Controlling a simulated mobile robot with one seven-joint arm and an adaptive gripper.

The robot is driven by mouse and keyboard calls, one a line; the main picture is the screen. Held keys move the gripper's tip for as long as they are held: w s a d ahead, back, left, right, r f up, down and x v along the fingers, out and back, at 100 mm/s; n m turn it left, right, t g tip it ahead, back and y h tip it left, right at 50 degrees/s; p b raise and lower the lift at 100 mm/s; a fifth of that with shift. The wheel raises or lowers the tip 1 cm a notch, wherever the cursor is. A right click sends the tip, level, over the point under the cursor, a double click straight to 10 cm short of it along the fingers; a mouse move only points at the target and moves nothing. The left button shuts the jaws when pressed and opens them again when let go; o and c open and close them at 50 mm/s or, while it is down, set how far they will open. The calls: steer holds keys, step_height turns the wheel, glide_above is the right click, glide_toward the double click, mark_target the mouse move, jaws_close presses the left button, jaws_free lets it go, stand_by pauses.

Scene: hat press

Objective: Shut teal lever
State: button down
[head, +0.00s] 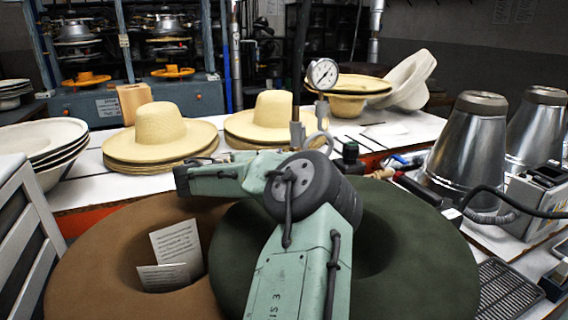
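A mint-green jointed arm with a dark round joint crosses the middle of the head view. It appears to be my own. It rises from the bottom edge, bends at the joint and runs left to a dark end. I make out no gripper fingers on it, so whether my gripper is open or shut does not show. I cannot pick out a separate teal lever for certain. The blue-teal press frame (160,100) stands at the back left.
A brown hat (95,255) holding paper cards (177,247) and a dark green hat (420,265) fill the front. Straw hats (160,128) stand on the white table (85,188). A pressure gauge (322,73) rises behind the arm. Metal cones (468,145) stand at right.

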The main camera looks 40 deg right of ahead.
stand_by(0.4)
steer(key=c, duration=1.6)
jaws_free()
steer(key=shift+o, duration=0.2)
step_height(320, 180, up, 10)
